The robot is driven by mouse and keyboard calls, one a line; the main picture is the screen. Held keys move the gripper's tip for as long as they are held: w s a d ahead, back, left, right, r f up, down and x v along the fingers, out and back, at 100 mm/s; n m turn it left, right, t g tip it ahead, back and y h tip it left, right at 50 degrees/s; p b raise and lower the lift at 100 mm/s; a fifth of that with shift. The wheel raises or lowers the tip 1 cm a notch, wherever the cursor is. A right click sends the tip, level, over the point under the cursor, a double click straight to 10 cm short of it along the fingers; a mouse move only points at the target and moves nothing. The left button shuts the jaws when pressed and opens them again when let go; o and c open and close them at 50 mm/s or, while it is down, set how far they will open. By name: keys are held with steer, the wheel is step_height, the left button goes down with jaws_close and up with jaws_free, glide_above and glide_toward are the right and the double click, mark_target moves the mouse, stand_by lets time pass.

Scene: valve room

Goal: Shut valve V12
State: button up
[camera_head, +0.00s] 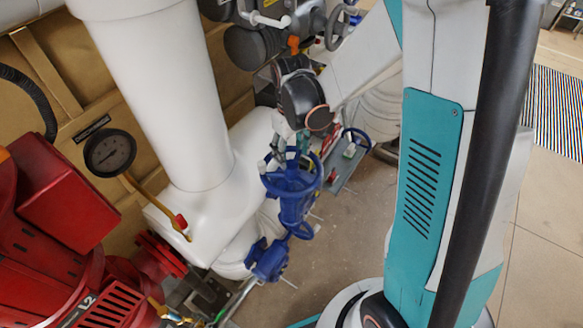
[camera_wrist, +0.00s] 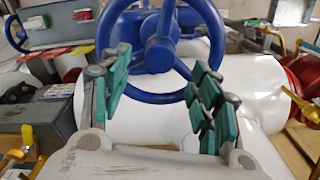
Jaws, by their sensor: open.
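A blue valve with a spoked handwheel (camera_head: 292,180) stands beside a white pipe in the head view. The same blue handwheel (camera_wrist: 158,55) fills the upper middle of the wrist view, with its hub and lower rim showing. No V12 tag is readable on it. My gripper (camera_wrist: 163,78) is open, its teal-padded fingers spread left and right across the lower part of the wheel. I cannot tell whether the pads touch the rim. In the head view my gripper (camera_head: 283,146) is small, just above the wheel, and its fingertips are hard to make out.
A thick white pipe (camera_head: 165,90) rises left of the valve. Another blue fitting (camera_head: 268,260) sits lower down. A grey box (camera_wrist: 35,115) stands at the left of the wrist view. Floor is open at the right.

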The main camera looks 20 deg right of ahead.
mark_target(291, 164)
steer(key=n+b, duration=0.2)
steer(key=n, duration=0.5)
steer(key=n+b, duration=0.1)
steer(key=n, duration=0.5)
step_height(291, 164, down, 6)
steer(key=b, duration=0.5)
steer(key=shift+f+b, duration=0.2)
steer(key=shift+b, duration=0.2)
steer(key=shift+s+f+b, duration=0.15)
steer(key=shift+f+b, duration=0.15)
steer(key=shift+o, duration=0.4)
steer(key=c, duration=0.9)
steer(key=shift+c, duration=0.2)
